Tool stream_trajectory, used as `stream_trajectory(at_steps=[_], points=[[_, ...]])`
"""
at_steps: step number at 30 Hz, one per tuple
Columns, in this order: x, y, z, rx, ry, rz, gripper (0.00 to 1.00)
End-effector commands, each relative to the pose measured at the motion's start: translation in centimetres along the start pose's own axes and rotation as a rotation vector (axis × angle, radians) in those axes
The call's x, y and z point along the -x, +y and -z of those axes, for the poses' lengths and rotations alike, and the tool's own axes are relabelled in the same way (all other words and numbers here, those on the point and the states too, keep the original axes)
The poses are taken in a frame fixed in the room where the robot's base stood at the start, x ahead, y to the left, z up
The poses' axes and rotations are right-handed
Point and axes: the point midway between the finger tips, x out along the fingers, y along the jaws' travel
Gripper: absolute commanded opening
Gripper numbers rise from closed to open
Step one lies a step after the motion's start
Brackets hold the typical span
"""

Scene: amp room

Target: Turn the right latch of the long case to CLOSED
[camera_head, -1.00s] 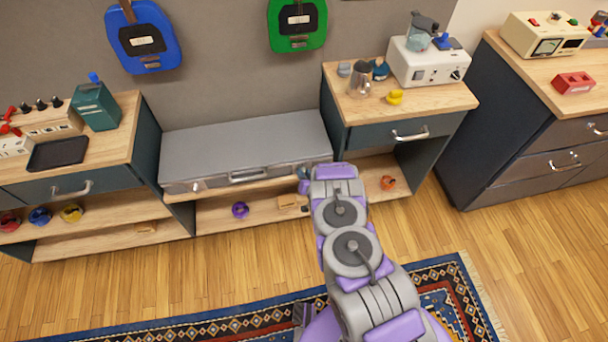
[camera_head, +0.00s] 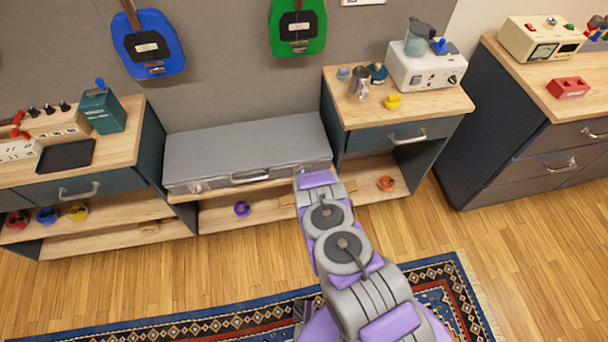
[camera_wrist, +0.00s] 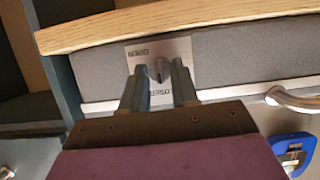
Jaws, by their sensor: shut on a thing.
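The long grey case (camera_head: 245,148) lies flat on the low shelf unit between the two cabinets, lid down. Its right latch (camera_wrist: 160,70) is a small dark knob on a pale plate, seen upside down in the wrist view. The plate has an OPEN label at its upper left and a CLOSED label below the knob, partly covered by my fingers. The knob stands roughly upright in that view. My gripper (camera_wrist: 160,88) has its two fingers on either side of the knob, shut on it. In the head view my own arm hides the right latch and the fingers.
The case's handle (camera_head: 250,176) is in the middle of its front. The right cabinet (camera_head: 430,105) stands close beside the case's right end. A purple object (camera_head: 242,209) and an orange object (camera_head: 386,183) lie on lower shelves. The floor in front is clear, with a patterned rug (camera_head: 170,330).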

Motion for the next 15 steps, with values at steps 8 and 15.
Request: stream_trajectory(at_steps=[8,15], points=[[-0.06,0.0,0.01,0.0,0.001,0.0,0.32],[-0.06,-0.04,-0.02,-0.001,0.0,0.001,0.54]])
